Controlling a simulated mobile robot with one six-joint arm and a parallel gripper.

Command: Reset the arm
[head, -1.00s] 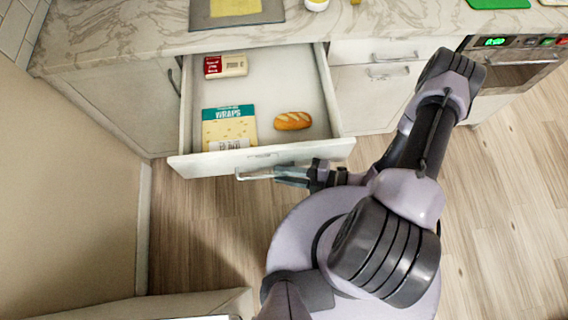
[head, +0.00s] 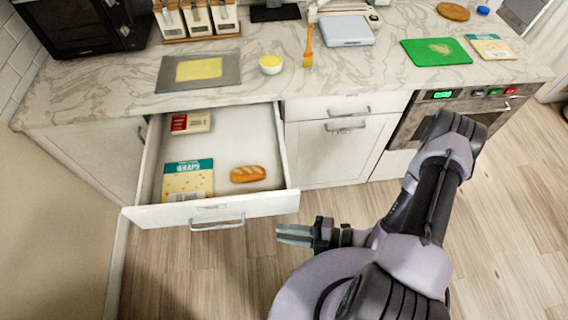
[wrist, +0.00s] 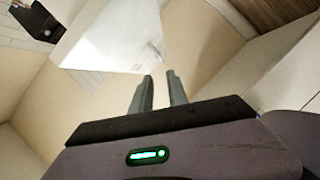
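My gripper (head: 279,235) is in front of the counter, to the right of the open drawer's handle (head: 217,225) and apart from it. In the wrist view its two fingers (wrist: 159,88) stand apart with an empty gap between them. The gripper is open and holds nothing. My arm is bent, with its elbow raised at the right of the head view.
The open drawer (head: 225,150) holds a red-and-cream package (head: 191,122), a wraps packet (head: 188,180) and a bread loaf (head: 248,174). Above, the marble counter (head: 375,75) carries a green board (head: 436,51). An oven (head: 455,112) is at right; wooden floor (head: 510,210) is clear there.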

